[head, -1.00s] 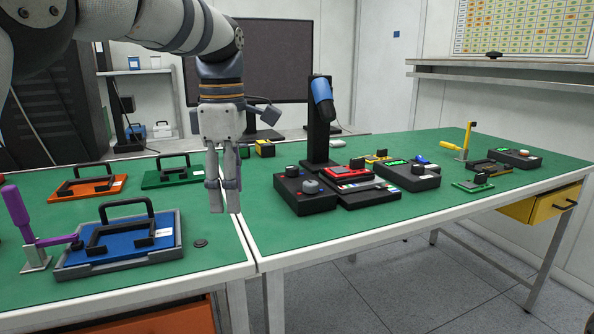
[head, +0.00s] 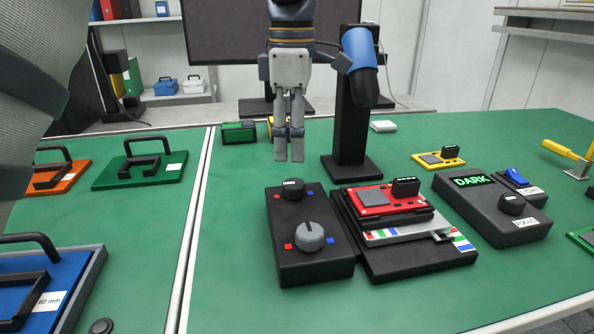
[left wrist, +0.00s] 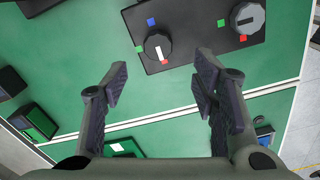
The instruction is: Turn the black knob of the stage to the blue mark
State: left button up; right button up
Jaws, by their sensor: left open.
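The black knob (head: 293,188) sits on the far half of a black control box (head: 290,267). It also shows in the left wrist view (left wrist: 150,46); its white pointer line is turned toward the red mark (left wrist: 164,62). The blue mark (left wrist: 151,21) is on the knob's opposite side, and a green mark (left wrist: 139,48) lies between. A grey knob (head: 309,237) with its own marks is on the near half. My left gripper (head: 289,158) is open and empty, pointing down, apart from the black knob and beyond it in the head view. My right gripper is not in view.
A red-topped device (head: 378,201) on a black base stands right beside the box. A black post (head: 350,130) with a blue-and-black head rises behind it. A grey box with a DARK display (head: 490,215) is further right. Green table surface is free left of the box.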

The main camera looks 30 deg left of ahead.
aim_at(294, 183)
pick_arm(q)
notch_tip(294, 183, down, 8)
jog(key=shift+w, duration=0.15)
jog(key=c, duration=1.2)
